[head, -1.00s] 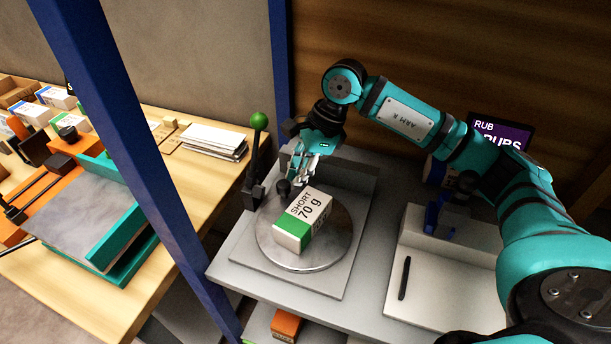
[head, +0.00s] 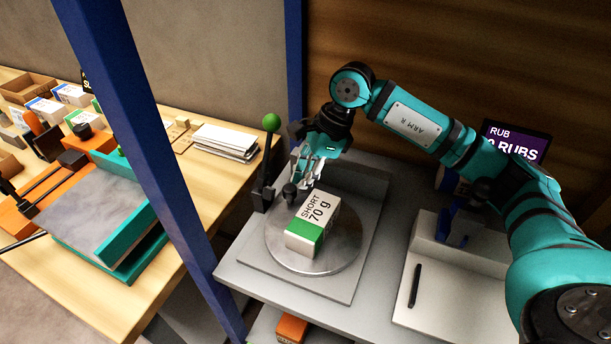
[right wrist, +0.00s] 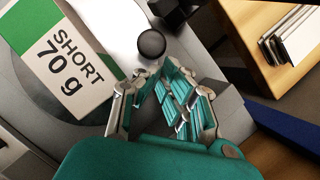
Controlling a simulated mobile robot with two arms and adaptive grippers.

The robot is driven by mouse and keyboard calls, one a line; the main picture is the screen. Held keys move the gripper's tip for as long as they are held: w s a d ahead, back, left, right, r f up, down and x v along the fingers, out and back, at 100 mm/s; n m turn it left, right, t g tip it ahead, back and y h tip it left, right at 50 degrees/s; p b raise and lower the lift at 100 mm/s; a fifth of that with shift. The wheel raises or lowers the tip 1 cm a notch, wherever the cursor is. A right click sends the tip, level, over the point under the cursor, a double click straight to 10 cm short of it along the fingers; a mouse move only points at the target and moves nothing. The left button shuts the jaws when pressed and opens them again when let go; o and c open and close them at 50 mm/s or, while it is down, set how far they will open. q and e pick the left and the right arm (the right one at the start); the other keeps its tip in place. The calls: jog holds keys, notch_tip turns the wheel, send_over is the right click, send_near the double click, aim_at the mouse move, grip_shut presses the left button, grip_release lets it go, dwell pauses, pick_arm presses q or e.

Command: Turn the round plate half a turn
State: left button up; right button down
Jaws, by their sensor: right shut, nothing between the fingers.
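The round plate (head: 342,252) is a grey metal disc on a square grey base. A white and green ream marked "SHORT 70 g" (head: 318,216) lies on it. A black knob (head: 290,192) stands by the plate's far left edge; it also shows in the right wrist view (right wrist: 151,44). My right gripper (head: 299,180) is at the knob, with its fingertips just beside it. In the right wrist view its fingers (right wrist: 150,74) come together short of the knob, with nothing between them. Whether they touch the knob I cannot tell. My left gripper is not in view.
A lever with a green ball (head: 271,122) stands left of the plate. A blue post (head: 150,150) separates this bench from a wooden table (head: 110,310) with several boxes. A pale block with a black pen (head: 415,286) is to the right.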

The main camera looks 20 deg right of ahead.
jog(key=shift+r, duration=0.15)
jog(key=v, duration=1.1)
jog(key=shift+d+r, duration=0.25)
jog(key=shift+r, duration=0.1)
jog(key=shift+s, duration=0.15)
